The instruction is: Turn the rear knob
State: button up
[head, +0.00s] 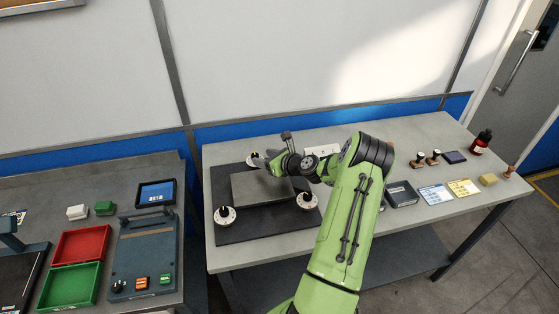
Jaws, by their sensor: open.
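The rear knob (252,158) is a small dark knob on a white round base, at the back of a dark mat (262,230) on the right bench. My gripper (263,161) is beside it, its fingers pointing left towards it. The gripper is open; the fingers are small here, and I cannot tell whether they touch the knob. Part of the knob's base is hidden by the fingers. Two similar knobs stand on the mat: one at the front left (225,214) and one at the right (307,201).
A grey block (262,189) lies on the mat between the knobs, below my wrist. Stamps (433,158), a red bottle (481,142), cards (433,195) and a dark box (402,196) stand to the right. The left bench holds red (80,245) and green (72,286) trays.

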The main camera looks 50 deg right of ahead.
jog(key=v, duration=1.1)
jog(key=shift+s+r, duration=0.15)
jog(key=shift+s, duration=0.05)
jog(key=shift+a, duration=0.1)
jog(key=w+a+r+n+g+y, duration=0.1)
jog(key=a+r+n+g, duration=0.25)
jog(key=a+n, duration=0.65)
jog(key=w+a+r+n+g+y, duration=0.1)
jog(key=w+a+r+n+g, duration=0.3)
jog(key=a+n, duration=0.6)
jog(key=s+a+r+n+h, duration=0.1)
jog(key=s+a+r+n, duration=0.3)
jog(key=s+a+n, duration=0.3)
jog(key=s+a+r+n, duration=0.5)
jog(key=s+a+n, duration=0.3)
jog(key=s, duration=0.7)
jog(key=shift+s+r+n+h, duration=0.2)
jog(key=shift+s+n+h, duration=0.15)
jog(key=shift+n, duration=0.35)
